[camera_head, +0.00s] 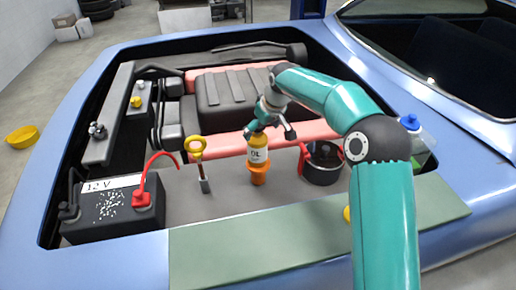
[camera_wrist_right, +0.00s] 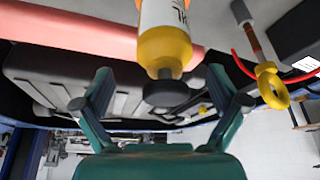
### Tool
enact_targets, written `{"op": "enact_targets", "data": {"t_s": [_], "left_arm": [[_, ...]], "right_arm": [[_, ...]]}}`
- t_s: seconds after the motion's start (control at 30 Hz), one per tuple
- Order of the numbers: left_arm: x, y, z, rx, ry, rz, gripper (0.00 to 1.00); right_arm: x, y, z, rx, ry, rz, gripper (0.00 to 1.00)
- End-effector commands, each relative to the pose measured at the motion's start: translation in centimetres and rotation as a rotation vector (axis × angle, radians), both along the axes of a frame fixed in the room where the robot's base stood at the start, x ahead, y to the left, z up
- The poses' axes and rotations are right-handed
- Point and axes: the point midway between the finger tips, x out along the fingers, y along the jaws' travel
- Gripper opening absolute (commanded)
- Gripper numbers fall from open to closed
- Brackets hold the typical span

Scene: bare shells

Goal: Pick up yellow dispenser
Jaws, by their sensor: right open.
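The yellow dispenser (camera_head: 258,155) is an upright bottle with a white label. It stands in an orange holder (camera_head: 259,175) in the engine bay. In the right wrist view the dispenser (camera_wrist_right: 163,47) appears upside down, its dark cap pointing towards the gripper. My right gripper (camera_head: 270,131) is open and sits just above the dispenser, around the height of its cap. In the wrist view the right gripper's fingers (camera_wrist_right: 160,82) are spread to either side of the cap, apart from it. The cap is mostly hidden behind the gripper in the head view. My left gripper is not in view.
A yellow-handled dipstick (camera_head: 197,150) stands left of the dispenser. A black pot-like part (camera_head: 323,168) with a red handle is close on the right. A 12 V battery (camera_head: 112,208) is at the left. A green panel (camera_head: 260,243) lies along the front edge.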

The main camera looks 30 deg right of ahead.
Motion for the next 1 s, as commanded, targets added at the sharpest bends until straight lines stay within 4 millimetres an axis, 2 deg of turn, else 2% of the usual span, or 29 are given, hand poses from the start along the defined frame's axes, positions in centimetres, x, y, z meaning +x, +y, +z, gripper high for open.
{"op": "enact_targets", "data": {"t_s": [0.17,0.43,0.73,1.0], "left_arm": [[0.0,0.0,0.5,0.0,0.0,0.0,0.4],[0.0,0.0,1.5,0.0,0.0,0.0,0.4],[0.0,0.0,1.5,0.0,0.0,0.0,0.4],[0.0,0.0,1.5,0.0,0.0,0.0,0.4]], "right_arm": [[0.2,0.3,-1.2,0.0,0.003,0.001,0.97],[1.2,0.7,-4.6,-0.001,0.003,0.001,0.97],[1.5,0.7,-5.1,0.0,0.0,0.001,0.97],[1.5,0.7,-5.1,0.0,0.0,0.001,0.52]]}}
